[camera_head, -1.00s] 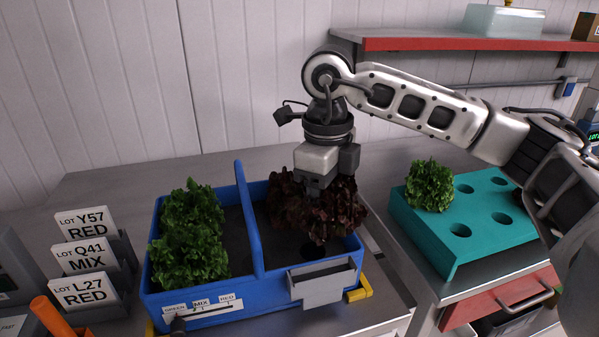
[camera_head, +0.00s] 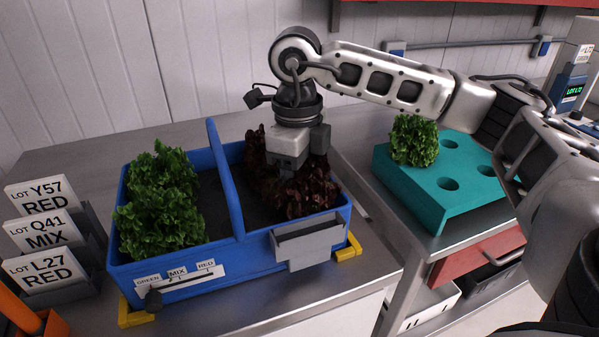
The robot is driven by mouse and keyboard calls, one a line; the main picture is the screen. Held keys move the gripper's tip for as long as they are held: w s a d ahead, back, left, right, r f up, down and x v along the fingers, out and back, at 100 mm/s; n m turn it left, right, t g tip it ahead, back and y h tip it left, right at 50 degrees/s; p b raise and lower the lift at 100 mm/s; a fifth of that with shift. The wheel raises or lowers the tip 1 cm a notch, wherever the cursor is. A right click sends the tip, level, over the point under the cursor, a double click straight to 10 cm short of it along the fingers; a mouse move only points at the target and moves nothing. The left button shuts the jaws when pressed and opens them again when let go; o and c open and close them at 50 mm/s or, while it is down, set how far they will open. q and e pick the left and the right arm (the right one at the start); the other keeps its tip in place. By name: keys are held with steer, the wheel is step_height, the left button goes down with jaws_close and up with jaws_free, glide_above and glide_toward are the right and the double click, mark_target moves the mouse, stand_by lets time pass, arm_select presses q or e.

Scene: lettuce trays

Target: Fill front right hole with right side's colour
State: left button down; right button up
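The blue crate (camera_head: 228,185) has two compartments split by a tall divider. Green lettuce fills much of the left one and dark red lettuce (camera_head: 306,192) stands in the right one. My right gripper (camera_head: 288,172) points down into the red lettuce; leaves hide its fingertips, so I cannot tell whether it grips a head. The teal tray (camera_head: 437,219) is on the right, with a green lettuce (camera_head: 414,141) at its back left. My arm covers the tray's right part. My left gripper is out of view.
A grey holder (camera_head: 310,243) hangs on the crate's front beside a GREEN/MIX/RED label (camera_head: 178,284). Lot cards (camera_head: 45,235) reading Y57 RED, Q41 MIX and L27 RED stand at left. A gap separates the two tables. A red drawer (camera_head: 478,253) is below the tray.

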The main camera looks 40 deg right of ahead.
steer(key=shift+f, duration=0.3)
steer(key=shift+r+p, duration=0.65)
steer(key=shift+r, duration=0.45)
